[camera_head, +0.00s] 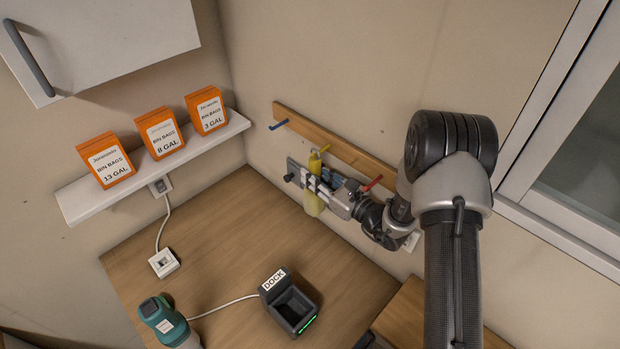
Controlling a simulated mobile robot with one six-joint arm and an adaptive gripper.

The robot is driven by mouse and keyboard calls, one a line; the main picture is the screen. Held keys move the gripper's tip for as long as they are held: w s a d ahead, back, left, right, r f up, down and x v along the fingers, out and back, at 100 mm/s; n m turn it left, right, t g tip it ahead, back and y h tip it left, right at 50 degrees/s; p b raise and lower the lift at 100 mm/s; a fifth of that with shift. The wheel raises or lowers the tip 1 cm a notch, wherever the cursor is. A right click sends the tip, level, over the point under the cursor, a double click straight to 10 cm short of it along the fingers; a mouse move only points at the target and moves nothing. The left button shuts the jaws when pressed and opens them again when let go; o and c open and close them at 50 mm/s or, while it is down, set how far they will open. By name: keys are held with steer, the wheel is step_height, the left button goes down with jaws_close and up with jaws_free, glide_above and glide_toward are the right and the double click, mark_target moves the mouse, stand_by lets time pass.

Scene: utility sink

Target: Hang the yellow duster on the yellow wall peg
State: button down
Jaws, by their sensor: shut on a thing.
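The yellow duster (314,204) is upright in front of the wooden wall rail (345,151), its narrow top pointing up. The yellow peg (324,149) sticks out from the middle of the rail, just above and right of the duster's top. From this view I cannot tell whether the top touches the peg or a loop is around it.
A blue peg (279,125) is to the left and a red peg (372,184) to the right, near my arm. Below are a wooden counter (225,235), a black dock (291,306) and a teal bottle-like device (163,316). Orange boxes (159,132) stand on a white shelf (87,200).

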steer(key=shift+w+d, duration=0.4)
steer(key=shift+w+d+f+b, duration=0.35)
steer(key=shift+f+b, duration=0.05)
steer(key=shift+b, duration=0.35)
steer(key=c, duration=1.3)
jaws_free()
steer(key=shift+d, duration=0.1)
